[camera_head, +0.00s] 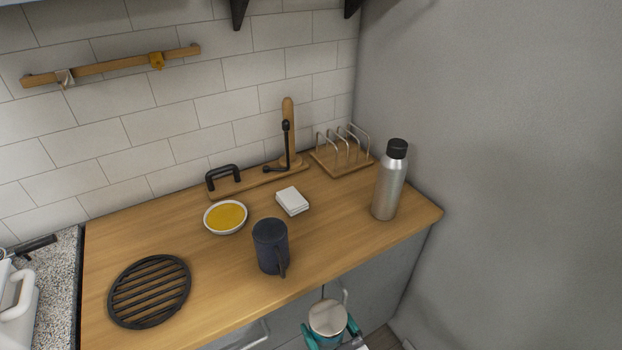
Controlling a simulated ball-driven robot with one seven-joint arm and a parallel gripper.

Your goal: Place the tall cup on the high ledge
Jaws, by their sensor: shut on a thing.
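My gripper (331,329) shows at the bottom edge, with teal fingers on both sides of a pale cup (328,316). It is shut on this cup. I see the cup's round rim from above; its lower part is hidden, so its height is hard to tell. The cup is in front of the counter's front edge, apart from the counter. The high ledge itself is not clearly in view; only dark brackets (238,13) show on the wall at the top edge.
The wooden counter (215,285) holds a dark mug (270,246), a yellow-filled bowl (226,217), a steel bottle (390,182), a black trivet (150,291), a white block (292,201) and a wire rack (343,150). A grey wall stands at right.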

